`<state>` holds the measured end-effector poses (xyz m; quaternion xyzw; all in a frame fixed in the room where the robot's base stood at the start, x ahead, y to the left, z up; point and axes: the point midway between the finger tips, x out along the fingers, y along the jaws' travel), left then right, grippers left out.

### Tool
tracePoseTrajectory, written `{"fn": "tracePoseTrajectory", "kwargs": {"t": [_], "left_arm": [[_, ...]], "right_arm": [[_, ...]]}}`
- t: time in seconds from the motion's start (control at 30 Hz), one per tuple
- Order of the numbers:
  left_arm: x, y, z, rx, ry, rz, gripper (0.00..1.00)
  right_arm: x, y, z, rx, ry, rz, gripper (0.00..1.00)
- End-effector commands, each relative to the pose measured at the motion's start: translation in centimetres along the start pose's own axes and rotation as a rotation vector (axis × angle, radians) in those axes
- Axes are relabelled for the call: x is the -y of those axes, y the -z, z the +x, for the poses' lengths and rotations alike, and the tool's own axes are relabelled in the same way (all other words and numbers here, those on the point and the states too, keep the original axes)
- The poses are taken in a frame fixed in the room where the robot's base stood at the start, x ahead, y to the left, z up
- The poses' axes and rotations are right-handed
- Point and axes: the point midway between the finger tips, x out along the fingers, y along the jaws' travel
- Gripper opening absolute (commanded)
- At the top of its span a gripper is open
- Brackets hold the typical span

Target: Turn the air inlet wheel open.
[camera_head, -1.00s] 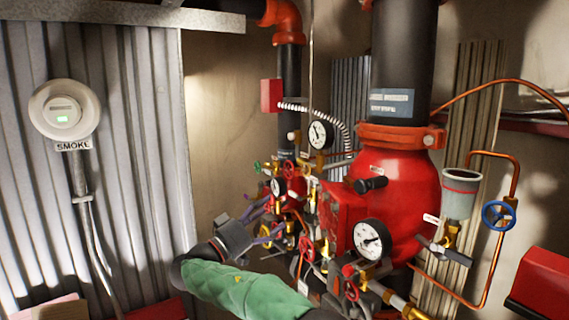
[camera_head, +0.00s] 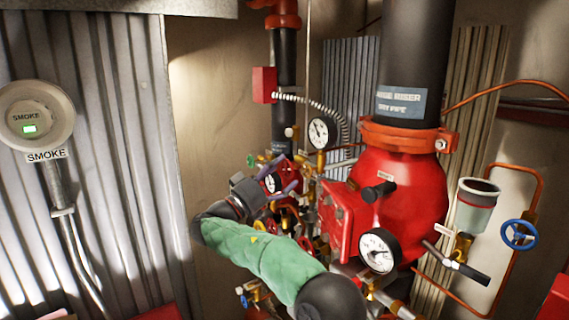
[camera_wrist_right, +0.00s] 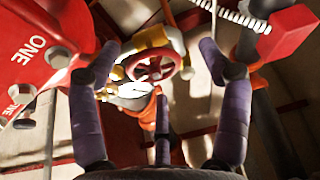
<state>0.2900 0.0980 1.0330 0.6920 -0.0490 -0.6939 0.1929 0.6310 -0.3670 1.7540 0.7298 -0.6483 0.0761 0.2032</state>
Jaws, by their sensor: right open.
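A red spoked handwheel (camera_wrist_right: 157,64) with a yellow valve body behind it shows in the right wrist view. It lies between and beyond the fingertips, and no finger is seen closed on it. No label on this wheel is readable, so I cannot tell for sure that it is the air inlet wheel. My right gripper (camera_wrist_right: 160,75) is open, with purple fingers spread left, right and below. In the head view my right gripper (camera_head: 281,176) reaches into the valve cluster left of the red riser valve (camera_head: 403,200). It hides part of the cluster. My left gripper is not seen.
A gauge (camera_head: 379,252) and black-handled fittings crowd the riser valve. A blue handwheel (camera_head: 518,235) is at the right. A smoke detector (camera_head: 36,116) is on the corrugated wall. Bare wall lies left of the gripper.

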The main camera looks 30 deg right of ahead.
Motion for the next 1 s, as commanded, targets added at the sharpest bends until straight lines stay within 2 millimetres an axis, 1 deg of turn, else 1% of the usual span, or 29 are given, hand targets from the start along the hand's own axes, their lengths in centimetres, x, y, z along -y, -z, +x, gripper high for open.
{"fn": "tracePoseTrajectory", "kwargs": {"t": [0.03,0.2,0.5,0.53,0.57,0.6,0.67,0.7,0.73,1.0], "left_arm": [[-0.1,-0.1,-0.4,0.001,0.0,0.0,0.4],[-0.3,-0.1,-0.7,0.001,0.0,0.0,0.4],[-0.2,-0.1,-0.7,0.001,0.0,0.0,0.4],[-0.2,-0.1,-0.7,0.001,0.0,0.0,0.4],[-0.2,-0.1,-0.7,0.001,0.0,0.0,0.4],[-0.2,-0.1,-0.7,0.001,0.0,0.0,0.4],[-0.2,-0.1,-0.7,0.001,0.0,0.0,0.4],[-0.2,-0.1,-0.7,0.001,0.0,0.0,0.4],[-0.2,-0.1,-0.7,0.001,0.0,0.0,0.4],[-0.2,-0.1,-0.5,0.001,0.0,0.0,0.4]], "right_arm": [[-0.1,0.2,0.7,0.0,-0.002,0.0,0.77],[0.0,0.1,1.7,0.0,0.0,0.001,0.77],[0.0,0.0,1.8,0.0,0.0,0.0,0.77],[0.0,0.0,1.8,0.0,0.0,0.0,0.72],[0.0,0.0,1.8,0.0,0.0,0.0,0.63],[0.0,0.0,1.8,0.0,0.0,0.0,0.52],[0.0,0.0,1.8,0.0,0.0,0.0,0.35],[0.0,0.0,1.8,0.0,0.0,0.001,0.24],[0.0,0.0,1.8,-0.001,0.0,0.001,0.22],[-0.1,0.2,1.9,-0.003,0.004,-0.008,0.22]]}}
